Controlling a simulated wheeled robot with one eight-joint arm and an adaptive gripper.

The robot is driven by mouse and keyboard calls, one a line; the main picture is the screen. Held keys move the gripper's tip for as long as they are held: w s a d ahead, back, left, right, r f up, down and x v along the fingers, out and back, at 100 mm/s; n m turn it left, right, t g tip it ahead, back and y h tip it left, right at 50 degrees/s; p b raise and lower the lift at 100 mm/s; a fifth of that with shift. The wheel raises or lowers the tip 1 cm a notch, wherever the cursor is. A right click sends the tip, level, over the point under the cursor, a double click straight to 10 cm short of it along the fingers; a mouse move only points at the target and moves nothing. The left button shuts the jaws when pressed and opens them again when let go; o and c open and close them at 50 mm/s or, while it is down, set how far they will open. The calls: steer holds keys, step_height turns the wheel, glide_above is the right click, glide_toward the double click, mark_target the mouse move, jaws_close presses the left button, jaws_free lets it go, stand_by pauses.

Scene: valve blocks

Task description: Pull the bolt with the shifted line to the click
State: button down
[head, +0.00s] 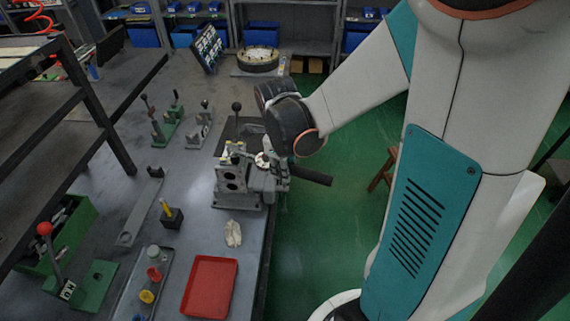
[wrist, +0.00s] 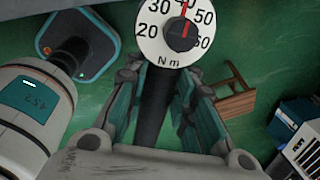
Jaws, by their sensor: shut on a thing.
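The grey valve block (head: 232,178) stands at the bench's right edge in the head view. A torque wrench (head: 312,175) sticks out over the floor beside it with its black handle. In the wrist view its round white dial (wrist: 157,48), marked N m, has a red mark near the top. My gripper (wrist: 158,85) is shut on the black handle below the dial. In the head view my gripper is small and partly hidden by my wrist at the block's right side. The bolts and their marking lines are too small or hidden to tell apart.
A black-knobbed lever (head: 236,107) rises behind the block. A white cloth (head: 233,233) and a red tray (head: 210,287) lie in front of it. Green floor to the right is open, with a wooden stool (head: 383,170) partly behind my arm.

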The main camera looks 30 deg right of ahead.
steer(key=shift+s+a, duration=0.1)
steer(key=shift+a, duration=0.05)
steer(key=shift+s+a+m, duration=0.3)
steer(key=shift+a+m, duration=0.15)
steer(key=shift+a, duration=0.05)
steer(key=shift+s+a+m, duration=0.25)
steer(key=shift+a+m, duration=0.2)
stand_by(0.3)
steer(key=shift+s+a+m, duration=0.25)
steer(key=shift+a+m, duration=0.25)
steer(key=shift+a, duration=0.1)
steer(key=shift+s+a+m, duration=0.2)
steer(key=shift+a+m, duration=0.3)
steer(key=shift+a, duration=0.05)
steer(key=shift+w+d+n+b, duration=0.2)
steer(key=shift+w+d+n, duration=0.05)
steer(key=shift+d+n, duration=0.3)
steer(key=shift+w+d+n+b, duration=0.2)
steer(key=shift+d+n, duration=0.25)
steer(key=shift+d, duration=0.15)
steer(key=shift+r, duration=0.15)
